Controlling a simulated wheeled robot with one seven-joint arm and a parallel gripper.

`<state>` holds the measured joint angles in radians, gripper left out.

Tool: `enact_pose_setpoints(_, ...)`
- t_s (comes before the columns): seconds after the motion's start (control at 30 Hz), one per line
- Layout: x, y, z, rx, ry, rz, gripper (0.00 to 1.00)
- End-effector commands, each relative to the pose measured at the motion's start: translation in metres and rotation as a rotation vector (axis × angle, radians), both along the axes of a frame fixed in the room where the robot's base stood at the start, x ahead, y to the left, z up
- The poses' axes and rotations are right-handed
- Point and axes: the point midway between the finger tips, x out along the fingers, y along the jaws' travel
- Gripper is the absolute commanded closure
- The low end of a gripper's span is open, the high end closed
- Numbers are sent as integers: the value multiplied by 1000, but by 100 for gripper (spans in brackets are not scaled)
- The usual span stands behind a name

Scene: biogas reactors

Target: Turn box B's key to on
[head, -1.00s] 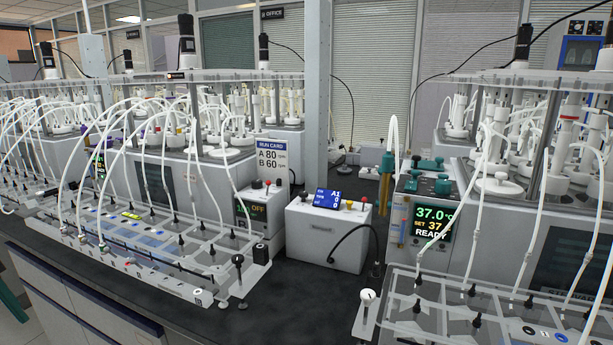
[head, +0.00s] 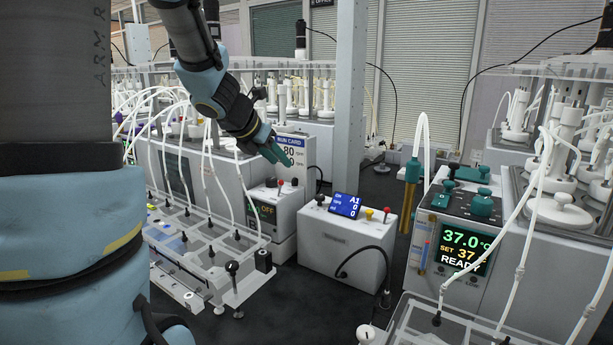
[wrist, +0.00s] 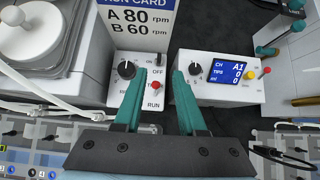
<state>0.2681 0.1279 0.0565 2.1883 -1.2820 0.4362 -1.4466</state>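A light grey control box (head: 283,204) with a display reading OFF stands beside the left reactor. In the wrist view this box (wrist: 122,92) has a black knob (wrist: 126,69), a red-tipped lever (wrist: 156,86) and printed ON, OFF, TRIP and RUN marks. In the head view my gripper (head: 283,156) is above the box, in front of the run card.
The run card (wrist: 139,22) reads A 80, B 60 and stands behind the box. A pump box (head: 345,240) with a blue display stands close on the right. A tubed clear rack (head: 205,262) lies in front at left. A grey post (head: 349,100) rises behind.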

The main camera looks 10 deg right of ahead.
Motion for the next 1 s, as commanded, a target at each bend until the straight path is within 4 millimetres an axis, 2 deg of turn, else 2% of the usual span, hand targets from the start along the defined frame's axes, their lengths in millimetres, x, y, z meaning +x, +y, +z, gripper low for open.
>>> enact_pose_setpoints(0.2, 20, -22, -33, 2, 4, -3, 60)
enact_pose_setpoints(0.4, 35, -38, -54, 3, 2, -5, 60)
enact_pose_setpoints(0.6, 42, -46, -63, 3, 0, -5, 60)
enact_pose_setpoints(0.9, 43, -47, -64, 3, -1, -6, 60)
enact_pose_setpoints(1.0, 43, -47, -64, 2, -1, -5, 71)
